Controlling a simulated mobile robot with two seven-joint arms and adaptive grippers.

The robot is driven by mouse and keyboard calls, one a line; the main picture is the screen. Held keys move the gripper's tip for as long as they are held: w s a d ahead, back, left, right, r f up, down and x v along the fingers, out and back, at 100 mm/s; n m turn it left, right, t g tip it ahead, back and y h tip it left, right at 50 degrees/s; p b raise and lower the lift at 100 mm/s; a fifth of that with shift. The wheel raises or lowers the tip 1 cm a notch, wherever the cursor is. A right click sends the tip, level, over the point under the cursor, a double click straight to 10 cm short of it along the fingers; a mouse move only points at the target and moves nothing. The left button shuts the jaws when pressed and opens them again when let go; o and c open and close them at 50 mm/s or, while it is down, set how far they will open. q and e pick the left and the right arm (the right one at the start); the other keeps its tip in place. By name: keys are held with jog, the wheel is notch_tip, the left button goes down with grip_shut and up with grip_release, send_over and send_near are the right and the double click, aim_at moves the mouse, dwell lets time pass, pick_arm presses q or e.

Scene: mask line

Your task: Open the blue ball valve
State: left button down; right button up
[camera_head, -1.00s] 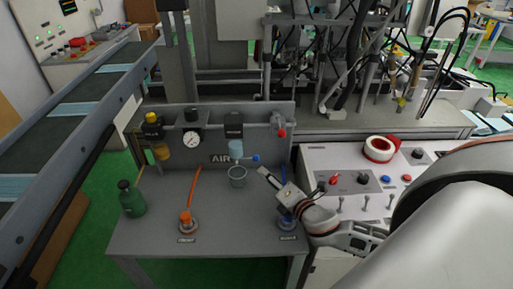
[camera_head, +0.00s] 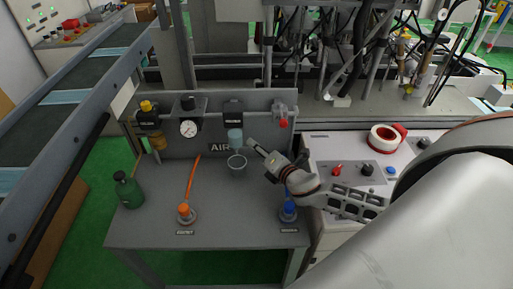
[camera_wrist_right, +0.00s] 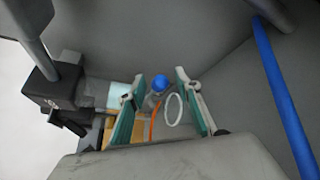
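In the right wrist view a blue ball-shaped knob (camera_wrist_right: 160,82) shows between the two fingers of my right gripper (camera_wrist_right: 160,92), with gaps on both sides. The fingers are apart. In the head view my right gripper (camera_head: 259,149) is in front of the grey panel, just right of the clear cup (camera_head: 237,165), and hides the blue knob. A separate blue-capped fitting (camera_head: 288,211) stands on the bench below and right of it, with a label in front. My left gripper is in neither view.
The AIR panel (camera_head: 270,110) carries a gauge (camera_head: 188,129) and a red knob (camera_head: 283,122). An orange hose (camera_head: 192,176) runs to an orange-capped fitting (camera_head: 184,213). A green bottle (camera_head: 128,190) stands at the left. The bench (camera_head: 240,226) is clear at the front middle.

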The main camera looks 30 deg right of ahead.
jog(key=shift+w+f, duration=0.1)
jog(key=shift+w, duration=0.3)
grip_shut()
